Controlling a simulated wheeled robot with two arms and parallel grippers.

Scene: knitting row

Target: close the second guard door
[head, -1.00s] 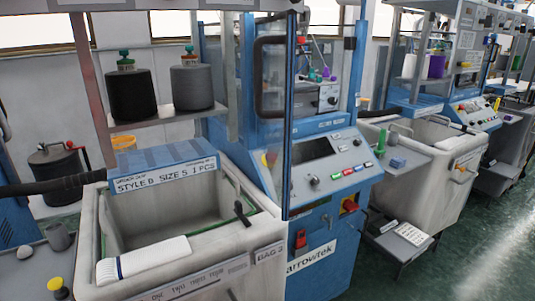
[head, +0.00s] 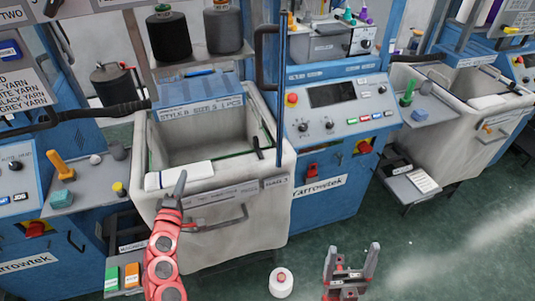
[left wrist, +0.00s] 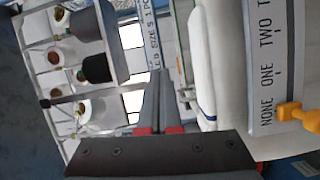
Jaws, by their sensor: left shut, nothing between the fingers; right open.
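A clear guard door with a dark blue edge (head: 281,85) stands above the right side of the cream bin in the head view. A black looped handle (head: 258,60) shows beside that edge. The pane is hard to make out, so I cannot tell how far it is open. My left gripper (head: 181,180) is shut and empty, in front of the bin near a white folded cloth. It also shows shut in the left wrist view (left wrist: 158,90). My right gripper (head: 352,252) is open and empty, low over the floor, apart from the door.
The cream bin (head: 240,240) stands between blue machines. A thick black bar (head: 105,113) crosses at the left. A white spool (head: 281,282) is on the floor between my arms. Another bin (head: 470,125) stands at the right. Green floor at the lower right is clear.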

